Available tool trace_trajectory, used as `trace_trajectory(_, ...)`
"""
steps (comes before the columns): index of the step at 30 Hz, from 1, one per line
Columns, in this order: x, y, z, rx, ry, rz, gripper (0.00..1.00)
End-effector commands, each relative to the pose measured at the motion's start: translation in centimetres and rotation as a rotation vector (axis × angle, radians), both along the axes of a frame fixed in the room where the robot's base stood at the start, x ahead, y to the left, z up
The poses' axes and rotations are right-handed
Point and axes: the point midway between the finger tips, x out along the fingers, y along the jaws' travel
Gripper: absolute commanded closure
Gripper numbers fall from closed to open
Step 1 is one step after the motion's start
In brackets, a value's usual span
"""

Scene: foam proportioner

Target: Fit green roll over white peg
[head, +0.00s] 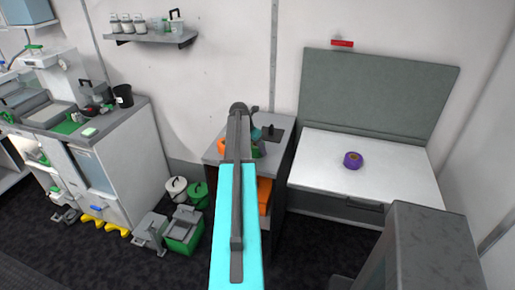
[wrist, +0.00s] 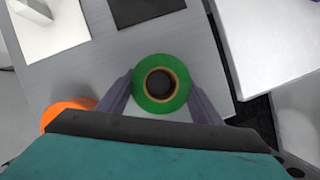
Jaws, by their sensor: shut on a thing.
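The green roll (wrist: 161,84) is held between the two fingers of my gripper (wrist: 161,98) in the wrist view. Its brown core rings a dark open hole. In the head view my arm hides most of the roll, and a bit of green (head: 257,152) shows beside it. A white square plate (wrist: 55,35) lies at the upper left of the wrist view. A pale upright post (wrist: 30,9), apparently the white peg, rises from it, cut off by the frame edge. The roll is apart from it, to its lower right. Its height above the grey top is unclear.
An orange roll (wrist: 66,113) lies on the grey cabinet top (wrist: 85,75), left of my gripper. A dark square plate (wrist: 145,10) lies beyond the green roll. A purple roll (head: 353,160) sits on the white bench (head: 400,180) to the right, past a gap.

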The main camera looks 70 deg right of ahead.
Motion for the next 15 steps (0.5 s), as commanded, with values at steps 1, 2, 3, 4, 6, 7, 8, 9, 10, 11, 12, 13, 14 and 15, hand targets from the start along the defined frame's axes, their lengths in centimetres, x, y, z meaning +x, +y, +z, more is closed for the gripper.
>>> trace_trajectory(1, 0.0, 0.0, 0.0, 0.0, 0.0, 0.0, 0.69)
trace_trajectory(2, 0.0, 0.0, 0.0, 0.0, 0.0, 0.0, 0.69)
trace_trajectory(3, 0.0, 0.0, 0.0, 0.0, 0.0, 0.0, 0.69)
trace_trajectory(4, 0.0, 0.0, 0.0, 0.0, 0.0, 0.0, 0.69)
trace_trajectory(6, 0.0, 0.0, 0.1, -0.001, 0.0, 0.0, 0.69)
trace_trajectory(7, 0.0, 0.0, 0.1, -0.001, 0.0, 0.0, 0.69)
trace_trajectory(8, 0.0, 0.0, 0.1, -0.001, 0.0, 0.0, 0.69)
trace_trajectory(9, 0.0, 0.0, 0.2, -0.001, 0.0, 0.0, 0.69)
trace_trajectory(10, 0.0, 0.0, 0.3, -0.001, 0.0, 0.0, 0.69)
trace_trajectory(11, 0.0, 0.0, 0.4, 0.0, 0.0, 0.0, 0.69)
trace_trajectory(12, 0.0, 0.0, 0.5, 0.0, 0.0, -0.001, 0.69)
trace_trajectory(13, 0.0, 0.0, 0.7, 0.0, 0.0, -0.001, 0.69)
trace_trajectory(14, 0.0, 0.0, 0.9, -0.001, 0.0, -0.001, 0.69)
trace_trajectory(15, 0.0, -0.1, 1.1, -0.001, 0.0, -0.001, 0.69)
